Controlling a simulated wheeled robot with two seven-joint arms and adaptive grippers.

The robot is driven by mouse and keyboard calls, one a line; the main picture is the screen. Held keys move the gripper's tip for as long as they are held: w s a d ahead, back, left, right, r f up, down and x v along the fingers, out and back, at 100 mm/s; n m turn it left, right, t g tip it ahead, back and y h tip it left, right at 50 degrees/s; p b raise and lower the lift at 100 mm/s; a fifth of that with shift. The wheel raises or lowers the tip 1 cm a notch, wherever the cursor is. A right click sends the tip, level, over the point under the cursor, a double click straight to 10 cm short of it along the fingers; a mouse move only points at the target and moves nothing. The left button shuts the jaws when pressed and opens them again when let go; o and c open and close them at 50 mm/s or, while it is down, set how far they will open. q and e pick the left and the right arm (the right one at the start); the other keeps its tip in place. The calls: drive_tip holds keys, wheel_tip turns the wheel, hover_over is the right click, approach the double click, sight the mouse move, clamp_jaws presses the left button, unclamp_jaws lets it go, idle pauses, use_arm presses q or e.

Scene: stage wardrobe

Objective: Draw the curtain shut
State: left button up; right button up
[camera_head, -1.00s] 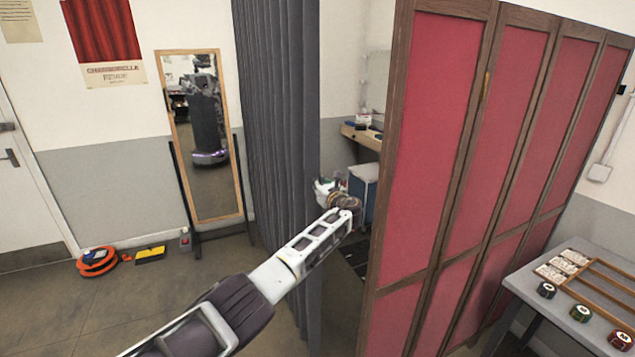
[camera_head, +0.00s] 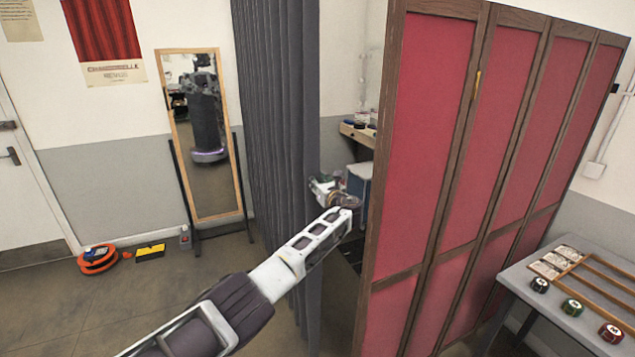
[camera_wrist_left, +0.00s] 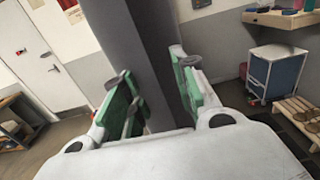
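The dark grey curtain (camera_head: 275,130) hangs in vertical folds left of centre in the head view, its right edge leaving a gap before the red folding screen (camera_head: 425,150). My left arm reaches in from the lower left, and my left gripper (camera_head: 324,186) is at the curtain's right edge. In the left wrist view the green-padded fingers of my left gripper (camera_wrist_left: 155,90) are spread apart, with the curtain (camera_wrist_left: 150,45) upright between them. The right pad is close to the cloth; I cannot tell whether it touches. My right gripper is not in view.
A framed mirror (camera_head: 207,140) stands left of the curtain. An orange cable reel (camera_head: 97,261) lies on the floor. Behind the gap are a wooden shelf (camera_head: 357,136) and a blue trolley, also in the left wrist view (camera_wrist_left: 275,75). A grey table (camera_head: 545,318) is at lower right.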

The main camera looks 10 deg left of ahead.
use_arm(q)
wheel_tip(320, 180, up, 10)
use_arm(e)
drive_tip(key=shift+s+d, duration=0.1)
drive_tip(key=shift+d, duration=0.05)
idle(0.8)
